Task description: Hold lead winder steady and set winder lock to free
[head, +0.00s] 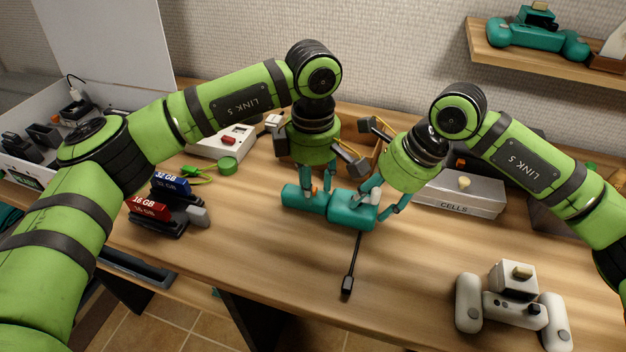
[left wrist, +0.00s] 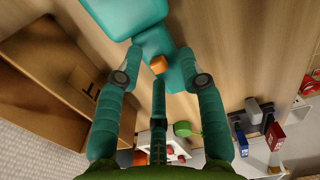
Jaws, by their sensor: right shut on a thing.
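The lead winder (head: 296,198) is a teal body of rounded sections lying on the wooden desk, with a black lead running toward the front edge. The small orange winder lock (head: 314,190) is on its top; it also shows in the left wrist view (left wrist: 158,65). My left gripper (head: 318,187) points down over the lock, its fingers open on either side of it with gaps showing in the left wrist view (left wrist: 159,52). My right gripper (head: 377,210) is shut on the winder's right section. The fingers partly hide the winder, and the lock's setting cannot be told.
A CELLS box (head: 460,197) stands right of my right gripper. A grey-white controller-like device (head: 513,306) is at front right. Card holders marked 32 GB and 16 GB (head: 150,208) stand at left. A wall shelf (head: 537,60) is at upper right. The front middle desk is mostly clear.

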